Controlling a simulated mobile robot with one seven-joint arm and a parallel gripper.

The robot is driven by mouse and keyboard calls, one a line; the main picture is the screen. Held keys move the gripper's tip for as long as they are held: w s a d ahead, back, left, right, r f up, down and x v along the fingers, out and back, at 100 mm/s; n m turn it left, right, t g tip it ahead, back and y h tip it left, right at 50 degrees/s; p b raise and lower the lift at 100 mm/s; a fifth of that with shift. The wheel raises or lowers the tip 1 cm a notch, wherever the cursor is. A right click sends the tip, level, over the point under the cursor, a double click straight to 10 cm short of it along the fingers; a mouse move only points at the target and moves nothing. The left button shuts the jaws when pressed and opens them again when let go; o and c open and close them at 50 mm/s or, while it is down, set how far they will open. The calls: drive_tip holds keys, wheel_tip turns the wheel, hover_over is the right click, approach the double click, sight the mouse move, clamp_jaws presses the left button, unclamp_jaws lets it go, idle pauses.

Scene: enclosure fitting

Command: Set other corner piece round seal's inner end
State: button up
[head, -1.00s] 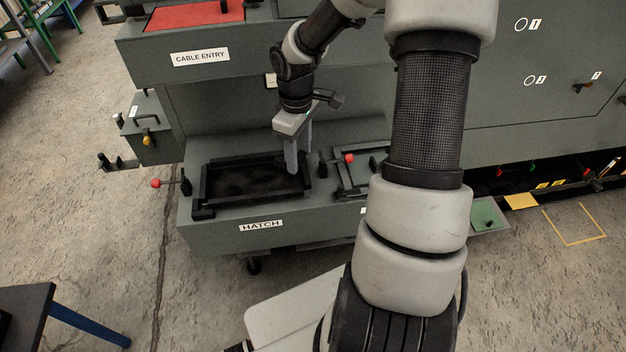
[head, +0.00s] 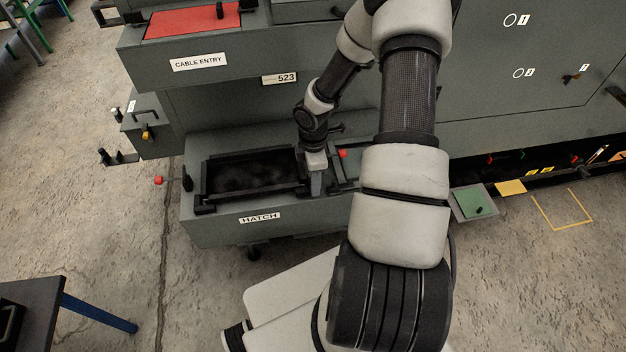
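The hatch opening (head: 250,174) in the head view has a raised black border, likely the seal, around a dark interior. A small black block (head: 204,209) sits at its near left corner; it looks like a corner piece. My gripper (head: 316,190) points down at the right end of the hatch border, close to its near right corner. Its fingers are seen edge-on, and I cannot tell whether they are open or shut. No other corner piece can be made out; the gripper covers that right corner.
A second framed opening (head: 345,172) lies to the right, partly behind my arm. The CABLE ENTRY shelf (head: 199,62) overhangs behind.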

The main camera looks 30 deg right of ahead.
drive_tip(key=shift+f, duration=0.45)
drive_tip(key=shift+f, duration=0.25)
drive_tip(key=o, duration=1)
drive_tip(key=shift+r, duration=0.1)
wheel_tip(320, 180, up, 12)
drive_tip(key=shift+r+p, duration=0.15)
drive_tip(key=shift+p, duration=0.5)
